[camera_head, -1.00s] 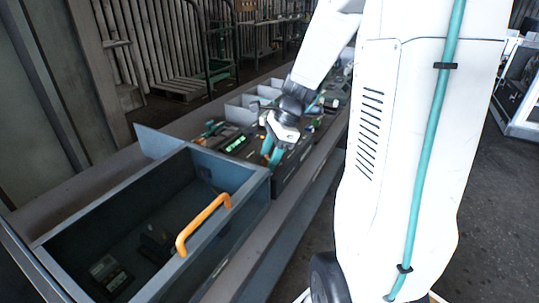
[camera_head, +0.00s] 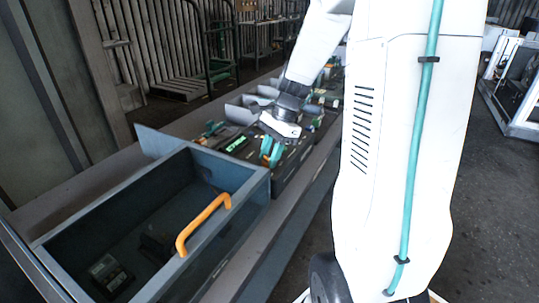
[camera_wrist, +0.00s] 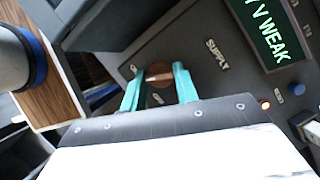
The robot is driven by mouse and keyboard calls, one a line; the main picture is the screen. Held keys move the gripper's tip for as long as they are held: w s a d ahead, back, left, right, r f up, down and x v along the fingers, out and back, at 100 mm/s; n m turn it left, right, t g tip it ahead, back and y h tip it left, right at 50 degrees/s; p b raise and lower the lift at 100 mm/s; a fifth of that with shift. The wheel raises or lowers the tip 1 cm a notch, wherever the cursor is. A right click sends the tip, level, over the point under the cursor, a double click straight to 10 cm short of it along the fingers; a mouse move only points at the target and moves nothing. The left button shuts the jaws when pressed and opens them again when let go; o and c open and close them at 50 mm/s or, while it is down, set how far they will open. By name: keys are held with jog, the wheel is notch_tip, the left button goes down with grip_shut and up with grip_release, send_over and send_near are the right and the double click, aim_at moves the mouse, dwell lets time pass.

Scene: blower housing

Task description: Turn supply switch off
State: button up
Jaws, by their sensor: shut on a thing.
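The supply switch (camera_wrist: 158,77) is a round brown knob with a light bar across it, beside the raised word SUPPLY on a dark panel (camera_wrist: 190,30) in the wrist view. My gripper (camera_wrist: 159,80) has its two teal fingers on either side of the knob, shut on it. In the head view my gripper (camera_head: 271,152) reaches down to the dark panel unit on the bench. The knob itself is hidden there.
An open grey drawer box (camera_head: 215,165) with an orange handle (camera_head: 203,222) stands in front on the bench.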

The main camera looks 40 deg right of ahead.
jog(key=n+g, duration=0.1)
jog(key=n, duration=0.2)
jog(key=n+g, duration=0.1)
jog(key=n, duration=0.3)
jog(key=shift+w+g+h, duration=0.2)
jog(key=shift+g+h, duration=0.1)
jog(key=n+g+h, duration=0.1)
jog(key=n, duration=0.6)
jog(key=shift+w+a+g+h, duration=0.1)
jog(key=shift+a+g+h, duration=0.05)
jog(key=shift+g+h, duration=0.25)
jog(key=o, duration=1)
jog(key=shift+c, duration=0.2)
jog(key=v, duration=0.7)
jog(key=shift+w+r, duration=0.15)
jog(key=shift+r, duration=0.2)
